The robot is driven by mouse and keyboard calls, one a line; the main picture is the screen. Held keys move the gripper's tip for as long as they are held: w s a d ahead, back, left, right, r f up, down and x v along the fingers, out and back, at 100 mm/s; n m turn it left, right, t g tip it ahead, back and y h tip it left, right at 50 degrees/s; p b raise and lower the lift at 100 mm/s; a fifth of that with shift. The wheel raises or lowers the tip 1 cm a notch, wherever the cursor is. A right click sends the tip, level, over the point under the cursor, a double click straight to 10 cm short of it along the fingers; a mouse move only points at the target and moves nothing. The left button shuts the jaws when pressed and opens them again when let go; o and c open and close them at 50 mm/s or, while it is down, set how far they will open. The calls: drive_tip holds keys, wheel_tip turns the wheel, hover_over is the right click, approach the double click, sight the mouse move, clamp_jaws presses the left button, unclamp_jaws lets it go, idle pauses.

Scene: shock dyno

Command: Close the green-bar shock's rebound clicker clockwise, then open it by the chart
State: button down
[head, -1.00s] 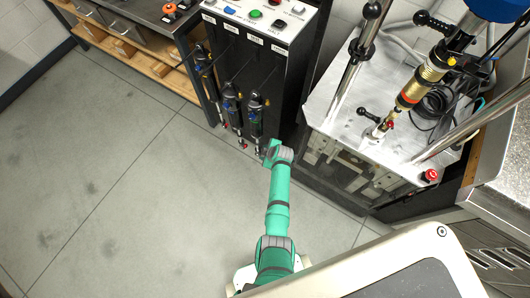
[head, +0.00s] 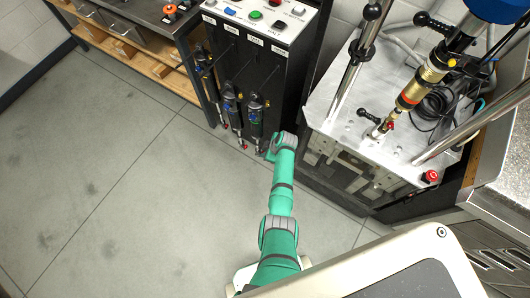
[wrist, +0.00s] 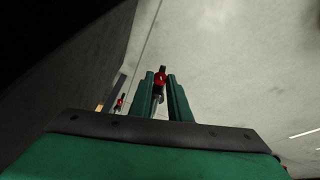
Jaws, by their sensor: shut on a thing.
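Three dark shocks hang in a row on the front of a black cabinet in the head view: left (head: 206,75), middle (head: 232,107) and right (head: 255,117). I cannot make out a green bar on any of them. My gripper (head: 268,155) is low beside the right shock's lower end, small and partly hidden by my wrist. In the wrist view, my gripper (wrist: 162,90) has its two green fingers shut around a red knob (wrist: 160,78) at a shock's end. Another red knob (wrist: 119,103) shows to the left, apart from the fingers. The knob's markings are unreadable.
The dyno's steel plate (head: 345,115) stands right of the cabinet, with posts and a gold shock (head: 425,80) mounted. A red button (head: 430,176) is at its front corner. A workbench (head: 140,15) is at upper left. The floor (head: 110,170) is clear.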

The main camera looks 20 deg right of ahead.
idle(0.4)
drive_tip(key=c, duration=1.6)
unclamp_jaws()
drive_tip(key=shift+c, duration=0.2)
drive_tip(key=shift+r, duration=0.1)
drive_tip(key=v, duration=1)
drive_tip(key=shift+d+r, duration=0.25)
drive_tip(key=shift+r, duration=0.05)
